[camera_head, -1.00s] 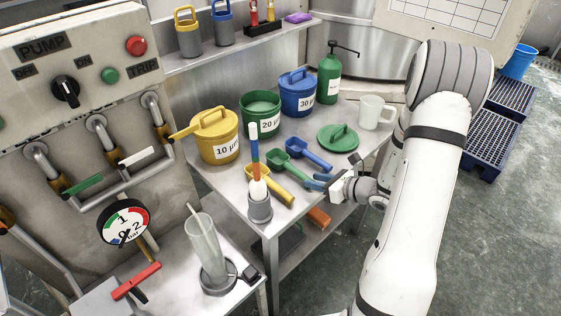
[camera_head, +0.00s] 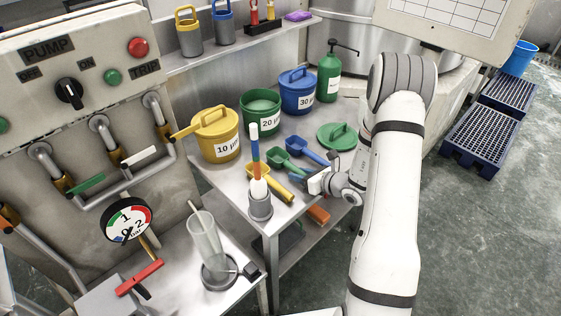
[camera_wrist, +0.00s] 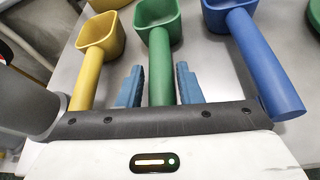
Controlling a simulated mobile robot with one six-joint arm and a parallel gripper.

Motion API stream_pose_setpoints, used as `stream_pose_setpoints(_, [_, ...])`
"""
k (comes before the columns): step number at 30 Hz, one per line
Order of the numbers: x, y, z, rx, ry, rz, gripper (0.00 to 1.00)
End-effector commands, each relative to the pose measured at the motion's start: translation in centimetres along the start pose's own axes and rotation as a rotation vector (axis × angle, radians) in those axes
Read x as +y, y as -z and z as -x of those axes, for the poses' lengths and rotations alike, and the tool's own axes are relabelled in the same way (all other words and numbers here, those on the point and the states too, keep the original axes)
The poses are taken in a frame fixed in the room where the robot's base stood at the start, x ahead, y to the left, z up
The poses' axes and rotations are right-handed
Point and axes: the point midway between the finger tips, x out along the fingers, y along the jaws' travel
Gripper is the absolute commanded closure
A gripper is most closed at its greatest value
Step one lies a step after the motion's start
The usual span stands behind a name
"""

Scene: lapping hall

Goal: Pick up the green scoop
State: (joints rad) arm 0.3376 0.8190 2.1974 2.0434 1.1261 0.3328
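The green scoop (camera_wrist: 158,22) lies on the steel table in the wrist view, between a yellow scoop and a blue scoop. It also shows in the head view (camera_head: 279,158). My gripper (camera_wrist: 159,85) has two blue fingers set apart, one on each side of the green scoop's handle. There are gaps between the fingers and the handle, so it is open. The near end of the handle is hidden behind the gripper body. In the head view my gripper (camera_head: 299,178) is at the table's near right edge, over the scoop handles.
The yellow scoop (camera_wrist: 96,42) and blue scoop (camera_wrist: 252,50) lie close on either side. A grey cup (camera_head: 260,207) with an upright tool stands left of my gripper. Yellow, green and blue tubs (camera_head: 297,92) and a green lid (camera_head: 338,136) are behind.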

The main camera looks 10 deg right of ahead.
Motion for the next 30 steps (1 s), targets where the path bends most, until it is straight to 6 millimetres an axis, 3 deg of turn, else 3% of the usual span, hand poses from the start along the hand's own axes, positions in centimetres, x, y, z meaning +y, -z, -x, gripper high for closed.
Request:
stream_pose_setpoints(5, [0.0,0.0,0.0,0.0,0.001,0.0,0.69])
stream_pose_setpoints(17, [-0.1,0.0,0.1,-0.001,0.001,0.0,1.0])
stream_pose_setpoints(30, [0.1,-1.1,0.5,-0.003,0.003,0.001,1.0])
